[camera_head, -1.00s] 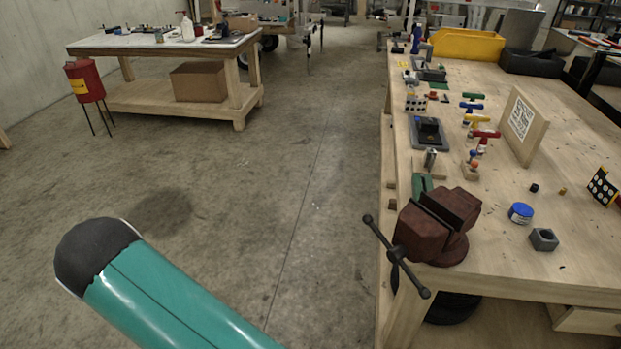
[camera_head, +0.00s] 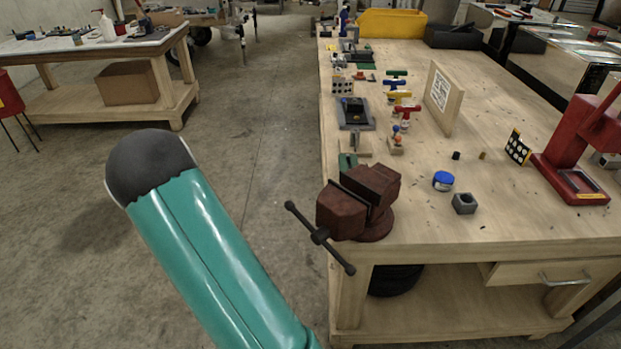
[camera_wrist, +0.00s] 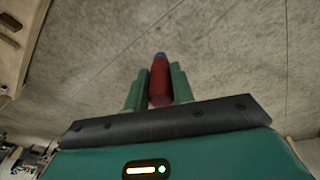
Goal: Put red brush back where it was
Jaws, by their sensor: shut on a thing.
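In the wrist view my gripper (camera_wrist: 159,84) has its two green fingers shut on a long red object (camera_wrist: 159,80) with a bluish tip. It is probably the red brush, but its bristles cannot be made out. It points away from the wrist, over the concrete floor. In the head view only my teal arm link shows; the gripper and the held object are out of sight. The wooden workbench (camera_head: 480,225) stands to the right of my arm.
A dark red vise (camera_head: 345,205) sits on the bench's near left corner. Behind it stand T-handled tools (camera_head: 407,108) and an upright board (camera_head: 441,98). A red press (camera_head: 575,160) is at right. Another table (camera_head: 100,45) stands at far left. Open floor lies between.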

